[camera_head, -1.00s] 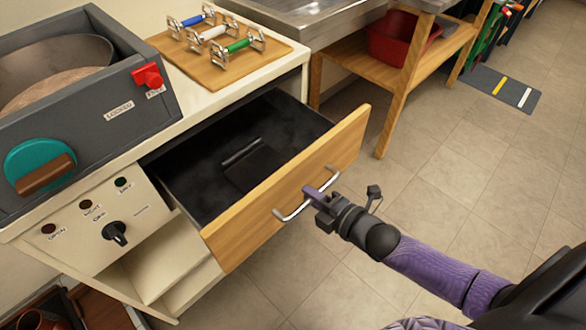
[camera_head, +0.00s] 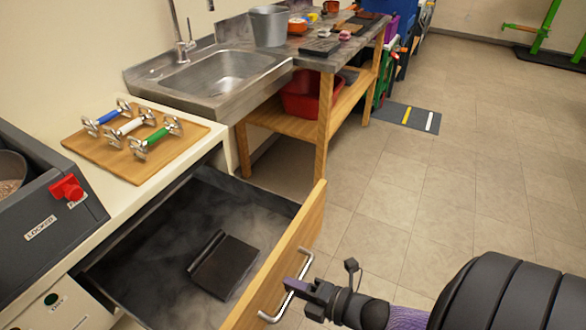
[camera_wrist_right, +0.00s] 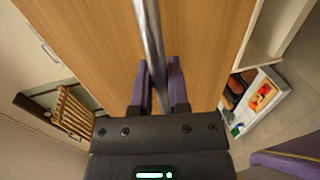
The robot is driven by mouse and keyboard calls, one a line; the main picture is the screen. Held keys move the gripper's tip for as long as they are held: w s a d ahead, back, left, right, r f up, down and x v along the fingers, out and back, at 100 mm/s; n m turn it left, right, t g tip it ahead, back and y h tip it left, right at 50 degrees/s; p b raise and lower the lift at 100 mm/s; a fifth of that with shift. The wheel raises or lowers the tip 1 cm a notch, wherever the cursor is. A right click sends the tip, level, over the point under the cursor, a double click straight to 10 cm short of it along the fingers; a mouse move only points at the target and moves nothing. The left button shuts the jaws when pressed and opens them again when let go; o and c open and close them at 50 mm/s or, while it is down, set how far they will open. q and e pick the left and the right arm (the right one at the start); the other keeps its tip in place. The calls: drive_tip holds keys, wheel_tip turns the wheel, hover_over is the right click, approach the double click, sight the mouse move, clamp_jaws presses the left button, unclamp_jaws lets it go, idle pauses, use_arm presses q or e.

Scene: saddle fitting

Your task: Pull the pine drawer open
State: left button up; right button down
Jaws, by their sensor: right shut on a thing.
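The pine drawer (camera_head: 282,262) stands well open from the counter, its dark inside showing. A dark flat object (camera_head: 224,266) with a raised edge lies in it. My right gripper (camera_head: 296,288) is shut on the drawer's metal bar handle (camera_head: 306,262) at the front panel. In the right wrist view the handle (camera_wrist_right: 150,45) runs between the two purple fingers (camera_wrist_right: 160,85), in front of the pine panel (camera_wrist_right: 200,50). My left gripper is not in view.
A wooden board (camera_head: 100,158) with blue, white and green handled pieces sits on the counter. A grey machine (camera_head: 50,215) with a red knob is at left. A sink (camera_head: 215,80) and a wooden shelf with a red tub (camera_head: 305,98) stand behind.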

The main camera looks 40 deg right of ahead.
drive_tip(key=c, duration=0.8)
unclamp_jaws()
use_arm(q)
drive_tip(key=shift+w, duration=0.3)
use_arm(e)
drive_tip(key=shift+o, duration=0.8)
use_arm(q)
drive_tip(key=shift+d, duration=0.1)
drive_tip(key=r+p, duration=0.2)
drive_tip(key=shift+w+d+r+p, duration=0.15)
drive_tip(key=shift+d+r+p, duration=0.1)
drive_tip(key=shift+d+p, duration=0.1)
use_arm(e)
drive_tip(key=v, duration=1)
